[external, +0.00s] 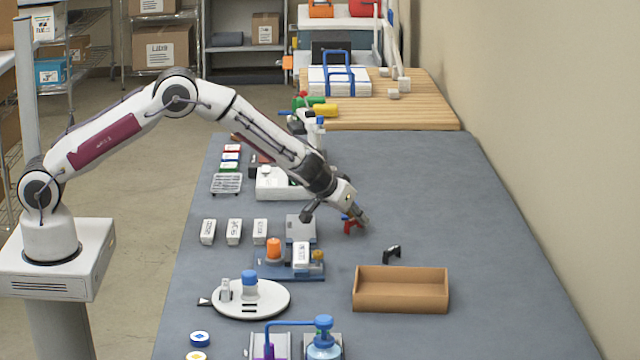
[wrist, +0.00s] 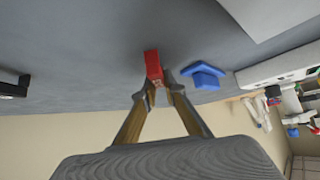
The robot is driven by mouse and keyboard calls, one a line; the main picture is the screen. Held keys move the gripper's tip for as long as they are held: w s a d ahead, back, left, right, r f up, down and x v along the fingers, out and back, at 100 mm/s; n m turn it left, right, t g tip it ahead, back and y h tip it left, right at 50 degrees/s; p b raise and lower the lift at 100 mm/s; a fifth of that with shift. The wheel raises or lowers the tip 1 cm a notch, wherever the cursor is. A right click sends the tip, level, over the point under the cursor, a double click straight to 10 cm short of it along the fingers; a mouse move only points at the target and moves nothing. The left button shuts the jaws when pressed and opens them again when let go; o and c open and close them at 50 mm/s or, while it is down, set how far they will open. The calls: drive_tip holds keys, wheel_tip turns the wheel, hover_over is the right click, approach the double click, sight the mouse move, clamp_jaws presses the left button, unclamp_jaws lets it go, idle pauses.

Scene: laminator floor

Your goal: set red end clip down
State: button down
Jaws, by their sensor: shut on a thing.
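The red end clip (external: 351,226) is at the tip of my gripper (external: 361,219), low over the grey-blue bench top or touching it; I cannot tell which. In the wrist view my gripper (wrist: 160,93) has its two fingers closed on the red clip (wrist: 153,66), which sticks out beyond the fingertips. A blue clip (wrist: 203,75) lies on the bench just right of it in the wrist view. A black clip (external: 392,254) stands on the bench behind the tan box; a dark piece (wrist: 14,85) at the left edge of the wrist view looks like it.
The open tan box (external: 400,303) stands in front of the black clip. A grey stand (external: 300,228) and a blue-based fixture (external: 290,268) are left of my gripper. A round white tray (external: 275,302) is nearer the camera. The bench (external: 450,210) is clear to the right.

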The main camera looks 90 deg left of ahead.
drive_tip(key=shift+f, duration=0.15)
drive_tip(key=c, duration=2.1)
unclamp_jaws()
drive_tip(key=shift+r, duration=0.25)
drive_tip(key=v, duration=1.2)
